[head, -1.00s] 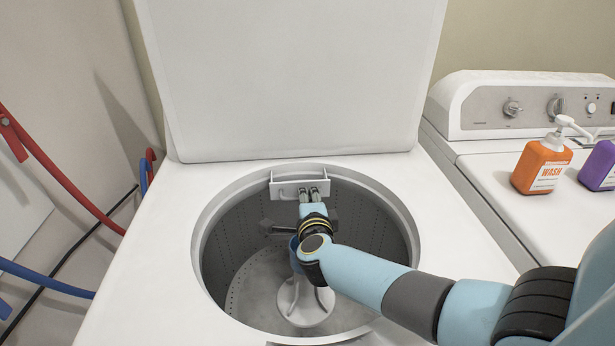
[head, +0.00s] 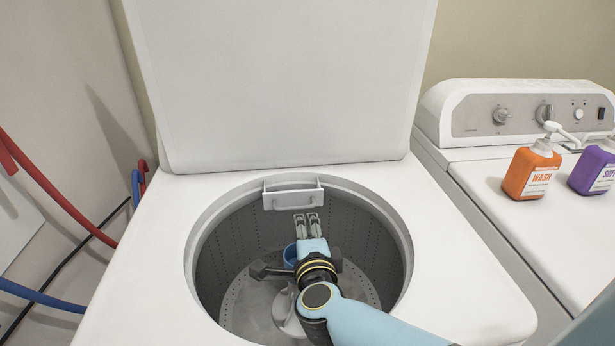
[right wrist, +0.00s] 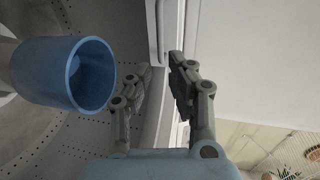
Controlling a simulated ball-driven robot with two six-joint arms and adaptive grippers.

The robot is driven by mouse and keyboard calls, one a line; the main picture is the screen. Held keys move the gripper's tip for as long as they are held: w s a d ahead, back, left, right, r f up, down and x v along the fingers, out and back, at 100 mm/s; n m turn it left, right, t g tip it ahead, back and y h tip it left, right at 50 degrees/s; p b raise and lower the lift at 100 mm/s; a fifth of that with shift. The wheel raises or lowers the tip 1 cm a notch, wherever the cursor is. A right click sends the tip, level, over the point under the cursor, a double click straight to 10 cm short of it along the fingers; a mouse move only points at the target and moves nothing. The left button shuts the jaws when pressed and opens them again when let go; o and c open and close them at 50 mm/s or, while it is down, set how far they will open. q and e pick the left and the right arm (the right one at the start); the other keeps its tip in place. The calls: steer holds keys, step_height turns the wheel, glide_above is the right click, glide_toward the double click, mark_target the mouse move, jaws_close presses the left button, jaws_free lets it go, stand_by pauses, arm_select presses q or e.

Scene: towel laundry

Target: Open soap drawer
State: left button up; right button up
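The white soap drawer (head: 293,196) sits at the back inner rim of the washer's drum opening, with a handle on its front. I cannot tell how far it stands out. My right gripper (head: 307,219) is just in front of and below the drawer in the head view, apart from it and empty. In the right wrist view the gripper (right wrist: 161,68) has its two fingers apart, and the white handle (right wrist: 161,28) lies ahead, roughly in line with the gap. My left gripper is not in view.
The washer's lid (head: 285,90) stands open behind. A blue cup-like part (right wrist: 85,75) is inside the drum, close to my right gripper. An orange wash bottle (head: 530,173) and a purple bottle (head: 592,170) stand on the machine at right. Hoses (head: 50,188) hang at left.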

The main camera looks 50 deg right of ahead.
steer(key=shift+v, duration=1.55)
